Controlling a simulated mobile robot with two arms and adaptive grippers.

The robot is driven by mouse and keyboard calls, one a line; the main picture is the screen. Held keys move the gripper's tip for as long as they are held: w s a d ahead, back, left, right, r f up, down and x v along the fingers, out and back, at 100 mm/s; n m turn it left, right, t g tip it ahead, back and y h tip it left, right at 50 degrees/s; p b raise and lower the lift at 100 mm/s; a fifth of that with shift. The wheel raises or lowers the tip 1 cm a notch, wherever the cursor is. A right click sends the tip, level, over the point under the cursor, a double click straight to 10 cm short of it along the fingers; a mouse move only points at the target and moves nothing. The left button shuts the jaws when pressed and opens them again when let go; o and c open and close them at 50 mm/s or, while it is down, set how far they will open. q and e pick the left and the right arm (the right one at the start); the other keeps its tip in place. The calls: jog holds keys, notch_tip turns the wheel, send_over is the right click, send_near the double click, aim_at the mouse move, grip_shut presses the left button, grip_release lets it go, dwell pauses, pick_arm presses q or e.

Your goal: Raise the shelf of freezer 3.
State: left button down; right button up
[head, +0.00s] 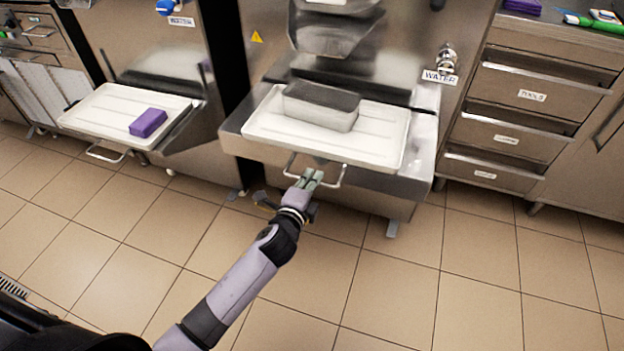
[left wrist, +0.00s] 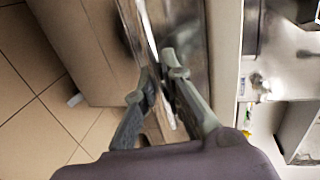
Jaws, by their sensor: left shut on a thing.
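The freezer in the middle of the head view has a steel shelf (head: 425,140) with a wire handle (head: 341,180) at its front. A white tray (head: 390,153) lies on the shelf and carries a grey metal container (head: 318,108). My left gripper (head: 308,178) is shut on the shelf's handle, reaching it from the front. In the left wrist view the fingers (left wrist: 162,72) close around it, and the handle is mostly hidden between them. I see no number on this freezer. My right gripper is not in view.
A second freezer on the left has a lowered shelf with a white tray (head: 108,110) and a purple sponge-like block (head: 148,123). A steel drawer cabinet (head: 530,100) stands on the right. A tap (head: 446,58) labelled water sits above the shelf. The tiled floor (head: 480,290) in front is clear.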

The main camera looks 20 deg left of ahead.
pick_arm(q)
jog(key=c, duration=1.7)
grip_release()
jog(key=shift+r, duration=0.25)
jog(key=v, duration=1.2)
